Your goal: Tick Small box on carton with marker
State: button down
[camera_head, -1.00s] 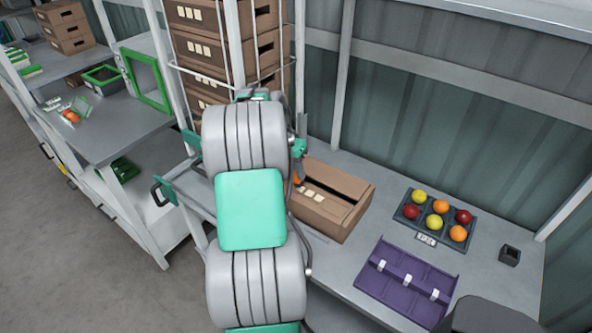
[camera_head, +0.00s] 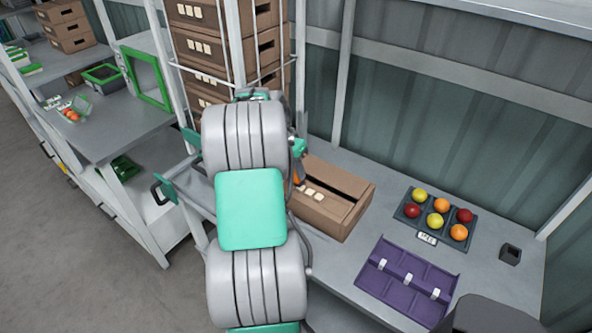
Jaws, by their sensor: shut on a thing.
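The brown carton (camera_head: 340,215) stands on the grey bench, just right of my arm. Its side toward me carries a row of pale squares (camera_head: 313,193); any marks or words on them are too small to read. My gripper (camera_head: 298,160) is at the carton's left end, mostly hidden behind my arm. It is shut on a marker (camera_head: 297,180), of which only a small orange part shows close to the carton. I cannot tell whether the tip touches the carton.
A dark tray (camera_head: 402,218) of several red, yellow and orange tomatoes lies right of the carton. A purple rack (camera_head: 375,283) and a small black cup (camera_head: 510,254) are also on the bench. Stacked brown cartons (camera_head: 205,50) stand behind my arm.

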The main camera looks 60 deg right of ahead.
jog(key=shift+f, duration=0.4)
jog(key=shift+s+d, duration=0.35)
jog(key=shift+s, duration=0.1)
dwell(0.6)
jog(key=shift+w+a, duration=0.4)
jog(key=shift+w, duration=0.1)
jog(key=shift+s+d, duration=0.1)
jog(key=shift+s, duration=0.05)
dwell(0.4)
jog(key=shift+r+p, duration=1.95)
jog(key=shift+r, duration=1.1)
